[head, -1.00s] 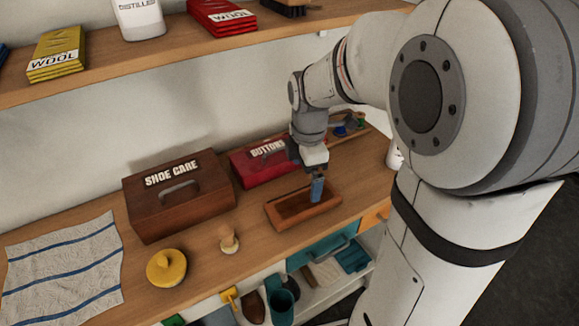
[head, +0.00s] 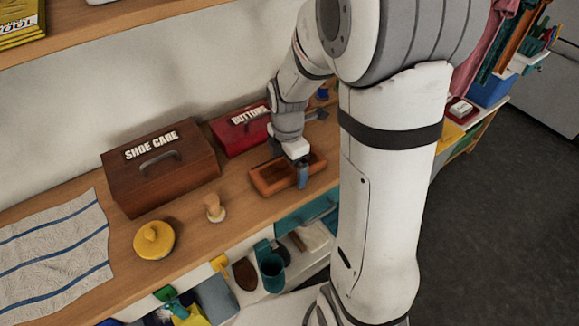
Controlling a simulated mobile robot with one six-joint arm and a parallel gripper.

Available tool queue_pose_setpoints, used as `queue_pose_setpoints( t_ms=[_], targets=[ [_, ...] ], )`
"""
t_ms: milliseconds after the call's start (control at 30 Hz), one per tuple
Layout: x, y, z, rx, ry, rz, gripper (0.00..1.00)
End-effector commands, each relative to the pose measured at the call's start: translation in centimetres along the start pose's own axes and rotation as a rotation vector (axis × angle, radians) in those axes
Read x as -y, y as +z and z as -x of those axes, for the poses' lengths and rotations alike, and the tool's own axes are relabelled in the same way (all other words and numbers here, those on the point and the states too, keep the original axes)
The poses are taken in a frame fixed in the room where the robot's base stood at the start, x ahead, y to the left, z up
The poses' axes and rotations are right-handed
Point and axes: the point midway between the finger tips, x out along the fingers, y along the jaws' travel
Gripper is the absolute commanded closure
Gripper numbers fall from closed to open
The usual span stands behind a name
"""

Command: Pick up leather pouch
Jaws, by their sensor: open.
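I cannot make out a leather pouch for certain. A brown rounded item (head: 245,274) lies on the white lower shelf under the counter, and I cannot tell if it is the pouch. My gripper (head: 297,168) points down over the right part of a small wooden tray (head: 262,187) on the counter. It is open, and I see nothing held in it. Its blue finger overlaps the tray's front side in the picture; I cannot tell if they touch. My gripper and arm hide part of the tray and the counter behind it.
A brown shoe care box (head: 160,175) and a red buttons box (head: 240,130) stand at the back. A wooden-handled brush (head: 214,208), a yellow round tin (head: 154,240) and a striped cloth (head: 50,255) lie left. The upper shelf (head: 110,25) overhangs the counter.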

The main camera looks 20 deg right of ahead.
Motion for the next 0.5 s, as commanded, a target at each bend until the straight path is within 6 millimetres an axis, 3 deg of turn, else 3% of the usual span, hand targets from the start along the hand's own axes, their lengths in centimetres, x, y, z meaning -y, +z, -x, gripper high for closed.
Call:
queue_pose_setpoints(
  t_ms=[100, 500],
  targets=[
    [0.0, 0.02, 0.03, 0.0, 0.0, -0.001, 0.02],
    [-0.01, 0.05, 0.05, 0.0, 0.001, -0.002, 0.34]
  ],
)
